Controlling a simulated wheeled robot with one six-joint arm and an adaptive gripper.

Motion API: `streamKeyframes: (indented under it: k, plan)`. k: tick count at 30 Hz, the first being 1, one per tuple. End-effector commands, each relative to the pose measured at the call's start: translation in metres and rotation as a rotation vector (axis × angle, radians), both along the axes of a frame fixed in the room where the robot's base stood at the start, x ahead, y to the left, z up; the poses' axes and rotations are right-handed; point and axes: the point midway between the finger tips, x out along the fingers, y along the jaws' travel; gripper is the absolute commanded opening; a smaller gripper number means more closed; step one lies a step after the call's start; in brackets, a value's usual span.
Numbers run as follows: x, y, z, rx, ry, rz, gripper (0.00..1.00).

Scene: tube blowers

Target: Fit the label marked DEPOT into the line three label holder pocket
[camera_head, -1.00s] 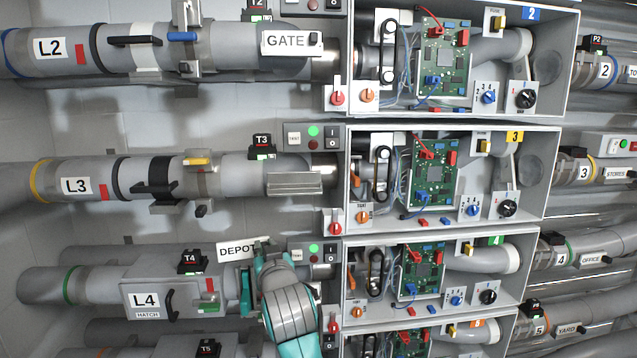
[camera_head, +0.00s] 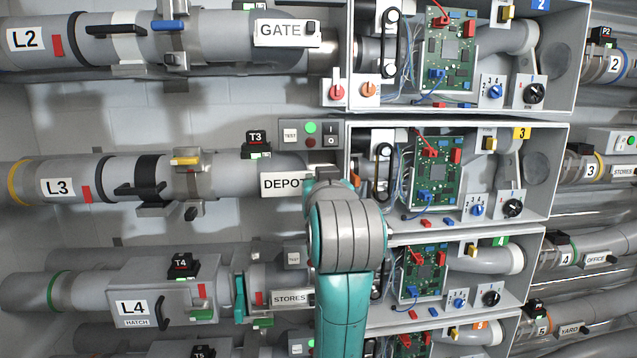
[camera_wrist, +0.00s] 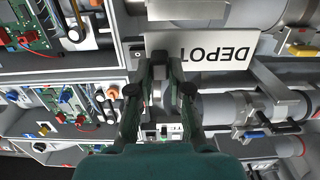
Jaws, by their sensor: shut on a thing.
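The white DEPOT label (camera_head: 282,184) is in front of the line three pipe, just right of the L3 clamp. My gripper (camera_wrist: 160,76) is shut on one end of this label, which appears upside down in the wrist view (camera_wrist: 222,48). In the head view my teal and grey wrist hides the fingers and the label's right end. The line three label holder pocket is mostly hidden there by the label and my wrist. A pale plate that looks like this pocket (camera_wrist: 187,9) shows at the wrist view's top edge, close to the label. I cannot tell whether they touch.
The GATE label (camera_head: 283,32) is on line two above, and the STORES label (camera_head: 289,298) is on line four below. Open boxes with green circuit boards (camera_head: 439,170) stand close on the right.

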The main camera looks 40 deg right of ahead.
Motion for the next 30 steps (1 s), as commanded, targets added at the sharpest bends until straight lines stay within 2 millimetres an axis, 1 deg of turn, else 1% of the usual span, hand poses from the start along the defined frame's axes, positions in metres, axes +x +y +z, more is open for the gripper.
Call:
streamKeyframes:
  k: [3, 5, 30]
  plan:
    - [-0.003, 0.002, 0.0, 0.0, -0.001, 0.0, 0.0]
    - [0.001, -0.001, 0.0, 0.001, 0.001, 0.0, 0.0]
    - [0.06, -0.041, 0.0, 0.001, -0.001, -0.001, 0.0]
